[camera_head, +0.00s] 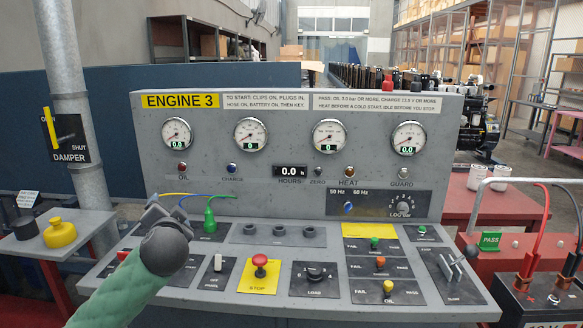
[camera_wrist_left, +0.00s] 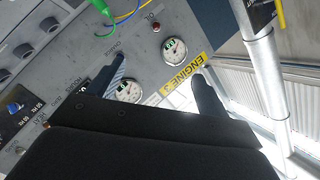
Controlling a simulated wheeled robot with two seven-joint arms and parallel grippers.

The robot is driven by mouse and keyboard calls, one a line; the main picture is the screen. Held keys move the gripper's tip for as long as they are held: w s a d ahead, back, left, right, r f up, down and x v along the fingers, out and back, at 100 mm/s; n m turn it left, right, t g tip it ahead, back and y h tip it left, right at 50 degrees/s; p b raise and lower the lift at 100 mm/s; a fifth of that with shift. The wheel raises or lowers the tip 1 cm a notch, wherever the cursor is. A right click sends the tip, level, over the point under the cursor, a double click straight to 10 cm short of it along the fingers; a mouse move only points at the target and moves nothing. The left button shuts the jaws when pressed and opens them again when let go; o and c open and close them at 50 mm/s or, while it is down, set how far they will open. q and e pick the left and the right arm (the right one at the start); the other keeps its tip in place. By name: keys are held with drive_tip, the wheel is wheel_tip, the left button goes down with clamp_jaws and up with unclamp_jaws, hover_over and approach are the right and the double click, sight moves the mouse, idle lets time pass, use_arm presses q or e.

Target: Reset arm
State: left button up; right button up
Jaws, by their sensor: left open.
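My left arm comes in from the lower left in the head view, with a green sleeve and a dark wrist. My left gripper (camera_head: 157,212) is over the left part of the engine control panel (camera_head: 330,172). Its fingers are partly hidden behind the wrist in that view. In the left wrist view the two fingers of my left gripper (camera_wrist_left: 155,80) stand apart with nothing between them. The panel's gauges and yellow ENGINE 3 label (camera_wrist_left: 187,72) show beyond them. I cannot tell if the gripper touches the panel. My right gripper is not in view.
A green plug (camera_head: 210,219) with thin wires sits close right of my left gripper. A red stop button (camera_head: 260,262) and levers stand on the sloping desk. A grey pipe (camera_head: 70,90) rises at left. A battery (camera_head: 540,298) with red cables is at right.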

use_arm(q)
drive_tip(key=s+d+f+n+g+h, duration=0.1)
drive_tip(key=s+d+f+g+h, duration=0.15)
drive_tip(key=s+f, duration=0.5)
drive_tip(key=s+d+f+g+h, duration=0.1)
drive_tip(key=s+d+f+g, duration=0.25)
drive_tip(key=f, duration=0.65)
drive_tip(key=s+d+f+n+g+h, duration=0.1)
drive_tip(key=s+d+f+g+h, duration=0.15)
drive_tip(key=s+f, duration=0.55)
drive_tip(key=s+d+f+n+g, duration=0.1)
drive_tip(key=s+d+f+g, duration=0.1)
drive_tip(key=s+f, duration=0.8)
drive_tip(key=s+d+f+n+g+h, duration=0.1)
drive_tip(key=s+d+f+g, duration=0.2)
drive_tip(key=s+f, duration=0.7)
drive_tip(key=s, duration=0.5)
drive_tip(key=shift+s+d+g, duration=0.2)
drive_tip(key=shift+g, duration=0.15)
